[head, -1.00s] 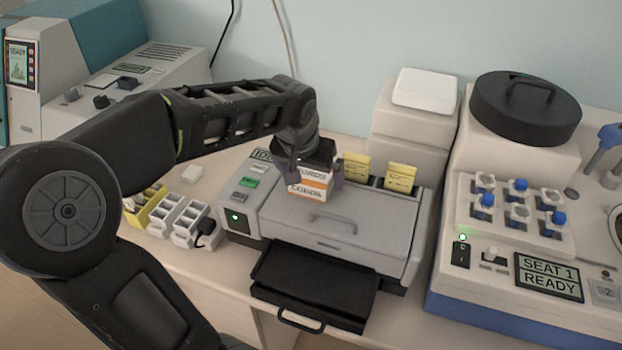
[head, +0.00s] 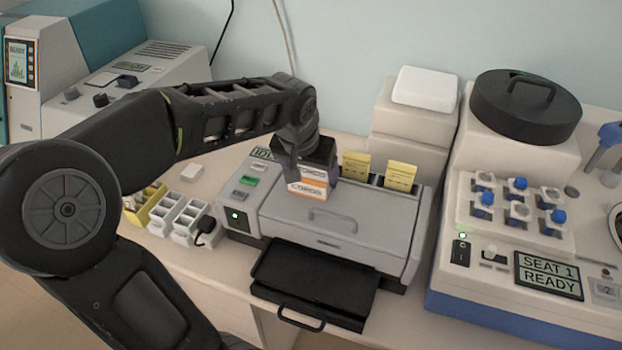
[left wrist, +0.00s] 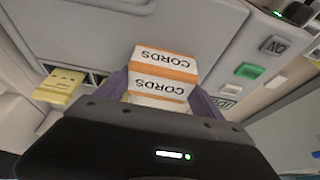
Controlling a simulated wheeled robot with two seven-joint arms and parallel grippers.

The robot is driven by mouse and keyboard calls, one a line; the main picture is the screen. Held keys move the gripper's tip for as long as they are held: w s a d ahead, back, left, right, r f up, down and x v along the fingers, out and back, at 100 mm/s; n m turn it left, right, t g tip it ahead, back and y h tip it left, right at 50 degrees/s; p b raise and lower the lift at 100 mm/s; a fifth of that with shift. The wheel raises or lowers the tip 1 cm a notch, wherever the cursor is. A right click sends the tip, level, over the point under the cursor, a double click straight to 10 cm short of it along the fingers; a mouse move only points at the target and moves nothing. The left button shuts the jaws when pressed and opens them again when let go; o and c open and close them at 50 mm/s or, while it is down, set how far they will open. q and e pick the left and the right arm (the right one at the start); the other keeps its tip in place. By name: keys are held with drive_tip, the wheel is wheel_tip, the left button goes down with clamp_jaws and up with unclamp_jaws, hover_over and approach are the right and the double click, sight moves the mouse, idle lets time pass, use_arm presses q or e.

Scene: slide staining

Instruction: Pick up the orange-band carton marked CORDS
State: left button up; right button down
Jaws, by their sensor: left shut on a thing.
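The carton marked CORDS (head: 309,184) is white with orange bands and sits at the top of the grey printer-like machine in the head view. In the left wrist view the carton (left wrist: 162,76) shows its CORDS lettering upside down between two purple-grey fingers. My left gripper (head: 312,172) is shut on the carton from above. The gripper (left wrist: 165,90) hides the carton's far part. I cannot tell whether the carton's underside touches the machine. My right gripper is not in view.
The grey machine (head: 340,225) has an open black tray (head: 312,285) in front. Yellow cards (head: 399,176) stand in slots behind its lid. Small yellow and white racks (head: 178,215) stand to the left. A large white machine (head: 500,290) with blue knobs is at right.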

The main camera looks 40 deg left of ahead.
sight(311, 171)
use_arm(q)
drive_tip(key=c, duration=0.4)
drive_tip(key=shift+o, duration=0.2)
wheel_tip(311, 171, up, 10)
drive_tip(key=shift+b, duration=0.75)
